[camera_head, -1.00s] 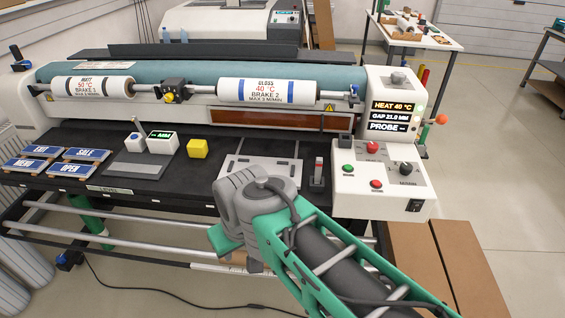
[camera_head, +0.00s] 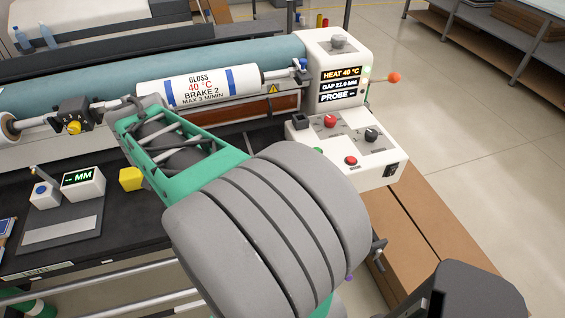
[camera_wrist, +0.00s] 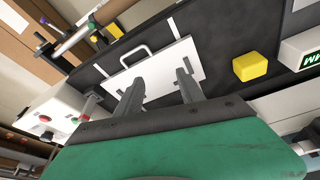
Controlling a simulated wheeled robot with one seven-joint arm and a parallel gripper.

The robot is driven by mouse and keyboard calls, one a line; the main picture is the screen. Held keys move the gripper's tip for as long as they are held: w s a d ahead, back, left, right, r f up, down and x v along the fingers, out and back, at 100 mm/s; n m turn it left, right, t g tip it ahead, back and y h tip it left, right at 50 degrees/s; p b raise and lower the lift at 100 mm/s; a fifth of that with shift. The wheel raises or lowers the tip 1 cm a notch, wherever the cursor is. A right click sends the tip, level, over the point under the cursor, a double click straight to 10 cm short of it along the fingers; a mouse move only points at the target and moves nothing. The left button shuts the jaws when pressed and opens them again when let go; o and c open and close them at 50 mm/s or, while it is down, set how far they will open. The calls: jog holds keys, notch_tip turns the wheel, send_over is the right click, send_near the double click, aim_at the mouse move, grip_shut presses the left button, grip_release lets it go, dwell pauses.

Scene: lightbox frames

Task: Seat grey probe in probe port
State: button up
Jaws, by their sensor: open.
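My gripper (camera_wrist: 160,90) is open and empty in the wrist view, its two grey fingers over a white plate with a handle (camera_wrist: 155,65) on the black bed. My arm hides it in the head view. I cannot pick out the grey probe or probe port with certainty.
A yellow block (camera_head: 131,179) sits on the bed and shows in the wrist view (camera_wrist: 250,67). A white MM readout (camera_head: 83,183) and a blue-buttoned box (camera_head: 44,194) stand at left. The gloss roller (camera_head: 198,86) spans the back. Cardboard (camera_head: 420,240) lies right.

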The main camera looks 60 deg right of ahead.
jog(key=s+d+f+m+g, duration=0.2)
jog(key=s+d+m, duration=0.5)
jog(key=d, duration=0.4)
jog(key=s+d+f+m+g, duration=0.25)
jog(key=s+d+m, duration=0.45)
jog(key=d, duration=0.4)
jog(key=shift+m, duration=0.5)
jog(key=p+x, duration=0.1)
jog(key=x, duration=0.2)
jog(key=p+x, duration=0.1)
jog(key=x, duration=0.3)
jog(key=shift+w+d+r+p, duration=0.1)
jog(key=shift+w+d+p, duration=0.1)
jog(key=shift+p, duration=0.2)
grip_shut()
